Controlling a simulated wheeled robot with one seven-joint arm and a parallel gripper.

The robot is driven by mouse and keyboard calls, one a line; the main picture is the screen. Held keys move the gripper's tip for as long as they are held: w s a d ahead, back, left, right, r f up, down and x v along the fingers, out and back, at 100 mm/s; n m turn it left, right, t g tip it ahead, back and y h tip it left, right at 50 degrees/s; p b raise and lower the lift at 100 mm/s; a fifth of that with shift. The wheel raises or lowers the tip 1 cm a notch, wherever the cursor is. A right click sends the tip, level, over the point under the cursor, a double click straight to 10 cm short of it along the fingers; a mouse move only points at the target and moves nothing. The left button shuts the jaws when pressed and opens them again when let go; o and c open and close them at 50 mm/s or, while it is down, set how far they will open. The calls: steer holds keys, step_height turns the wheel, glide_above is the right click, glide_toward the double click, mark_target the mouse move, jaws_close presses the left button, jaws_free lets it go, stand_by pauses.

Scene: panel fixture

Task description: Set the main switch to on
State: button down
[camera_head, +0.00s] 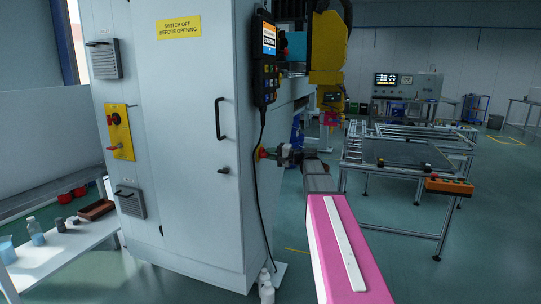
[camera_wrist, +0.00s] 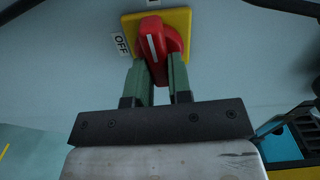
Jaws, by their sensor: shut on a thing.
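The main switch is a red knob (camera_wrist: 153,37) on a yellow plate (camera_wrist: 183,20), seen at the top of the wrist view. A white line on the knob runs nearly straight up, towards a white label (camera_wrist: 153,3) cut off by the picture's edge. An OFF label (camera_wrist: 121,44) is left of the plate. My gripper (camera_wrist: 164,62) is shut on the red knob, a green finger on each side. In the head view my gripper (camera_head: 270,154) reaches the switch on the cabinet's right side; the knob is mostly hidden there.
The grey cabinet (camera_head: 185,100) has a door handle and a hanging pendant (camera_head: 264,60) whose cable runs down near my gripper. Another yellow panel (camera_head: 118,132) with red controls is on its left side. A framed table (camera_head: 400,155) stands to the right.

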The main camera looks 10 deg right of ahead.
steer(key=shift+m, duration=0.5)
steer(key=c, duration=1)
jaws_free()
steer(key=shift+d, duration=0.1)
steer(key=shift+c, duration=0.2)
steer(key=v, duration=1)
steer(key=shift+s+d, duration=0.2)
steer(key=shift+d, duration=0.1)
